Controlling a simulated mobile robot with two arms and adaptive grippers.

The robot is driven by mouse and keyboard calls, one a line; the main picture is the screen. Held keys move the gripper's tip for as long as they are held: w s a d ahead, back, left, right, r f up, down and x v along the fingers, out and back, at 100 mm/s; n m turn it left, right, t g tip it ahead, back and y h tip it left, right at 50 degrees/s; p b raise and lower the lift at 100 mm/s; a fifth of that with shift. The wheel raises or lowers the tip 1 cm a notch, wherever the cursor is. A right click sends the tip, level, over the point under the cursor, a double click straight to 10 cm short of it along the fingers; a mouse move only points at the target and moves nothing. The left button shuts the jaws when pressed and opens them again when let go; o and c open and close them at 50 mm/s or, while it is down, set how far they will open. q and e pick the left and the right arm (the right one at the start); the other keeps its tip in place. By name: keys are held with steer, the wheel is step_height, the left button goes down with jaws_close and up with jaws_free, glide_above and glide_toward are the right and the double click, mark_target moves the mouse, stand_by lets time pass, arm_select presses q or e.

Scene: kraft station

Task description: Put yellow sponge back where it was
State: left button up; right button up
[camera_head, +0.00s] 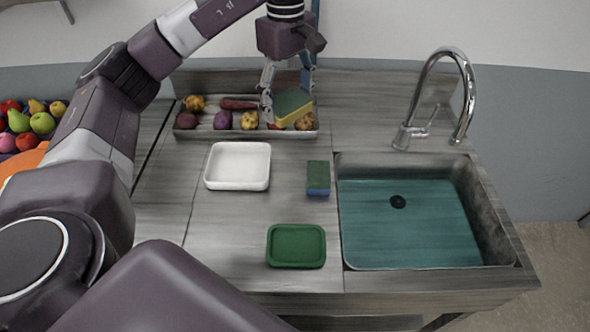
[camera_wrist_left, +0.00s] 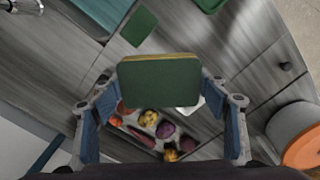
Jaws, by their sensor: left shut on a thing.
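My left gripper (camera_head: 288,97) is shut on the yellow sponge (camera_head: 295,116), which has a green layer on top and a yellow edge. It holds the sponge over the right part of the vegetable tray at the back of the counter. In the left wrist view the sponge (camera_wrist_left: 159,82) sits between the fingers, its green face toward the camera. From these views I cannot tell whether the sponge touches the tray. A second sponge, green and blue (camera_head: 318,178), lies on the counter left of the sink. My right gripper does not show.
The grey tray (camera_head: 205,133) holds several vegetables. A white dish (camera_head: 238,166) and a green dish (camera_head: 296,246) stand on the counter. The sink (camera_head: 420,225) and faucet (camera_head: 437,95) are at the right. Fruit (camera_head: 42,123) is at the far left. Counter between the dishes is clear.

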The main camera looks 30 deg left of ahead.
arm_select(q)
steer(key=shift+f+p, duration=0.95)
steer(key=shift+f, duration=8.4)
steer(key=shift+f, duration=0.1)
steer(key=shift+f+b, duration=0.15)
steer(key=shift+b, duration=0.2)
steer(key=o, duration=1.2)
steer(key=shift+r, duration=0.2)
